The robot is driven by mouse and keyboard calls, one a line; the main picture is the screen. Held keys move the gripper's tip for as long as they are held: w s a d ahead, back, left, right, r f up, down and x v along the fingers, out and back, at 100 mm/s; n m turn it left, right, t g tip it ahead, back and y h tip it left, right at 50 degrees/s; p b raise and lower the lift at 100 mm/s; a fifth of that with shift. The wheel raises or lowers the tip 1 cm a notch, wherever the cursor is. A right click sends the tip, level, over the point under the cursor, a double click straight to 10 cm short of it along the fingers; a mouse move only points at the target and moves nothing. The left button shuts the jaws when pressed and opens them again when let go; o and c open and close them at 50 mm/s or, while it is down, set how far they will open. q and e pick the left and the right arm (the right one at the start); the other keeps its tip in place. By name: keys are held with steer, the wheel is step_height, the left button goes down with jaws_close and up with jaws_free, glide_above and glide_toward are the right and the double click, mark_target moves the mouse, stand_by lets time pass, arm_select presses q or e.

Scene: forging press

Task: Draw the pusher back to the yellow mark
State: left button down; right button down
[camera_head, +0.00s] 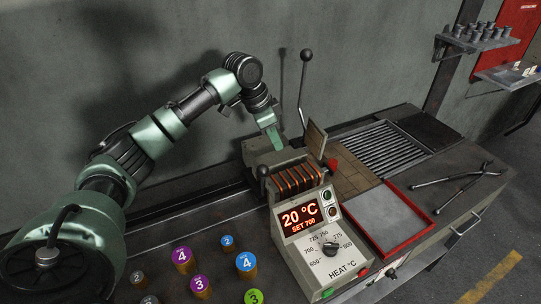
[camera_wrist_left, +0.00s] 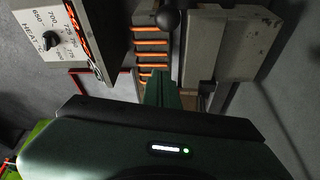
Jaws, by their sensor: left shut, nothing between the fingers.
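A round black knob (camera_head: 263,171), which looks like the pusher's handle, sits at the left end of the orange-glowing heater coil (camera_head: 298,180). It also shows at the top of the left wrist view (camera_wrist_left: 167,18), between the coil and a grey block. My left gripper (camera_head: 275,140) is shut and empty. Its green fingers point down above the grey block (camera_head: 262,150) behind the coil, apart from the knob. The fingers also show in the left wrist view (camera_wrist_left: 162,90). The pusher's rod is not clear, and I cannot make out the yellow mark on the bench. My right gripper is not in view.
A tall lever (camera_head: 304,80) with a black ball stands close to my left gripper. The heater box (camera_head: 325,240) reads 20 °C, set 700. Several numbered cylinders stand front left. A red-rimmed tray (camera_head: 433,225), tongs (camera_head: 455,178) and a grate (camera_head: 378,148) lie right.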

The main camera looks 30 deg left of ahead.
arm_select(q)
steer(key=p+x, duration=0.2)
steer(key=x, duration=0.5)
steer(key=shift+a+p, duration=0.1)
steer(key=shift+p, duration=0.2)
steer(key=shift+s+a+f+p, duration=0.25)
steer(key=shift+s+a+p, duration=0.6)
steer(key=shift+s+a, duration=0.35)
steer(key=shift+s, duration=0.3)
steer(key=shift+f, duration=0.1)
steer(key=shift+w, duration=0.15)
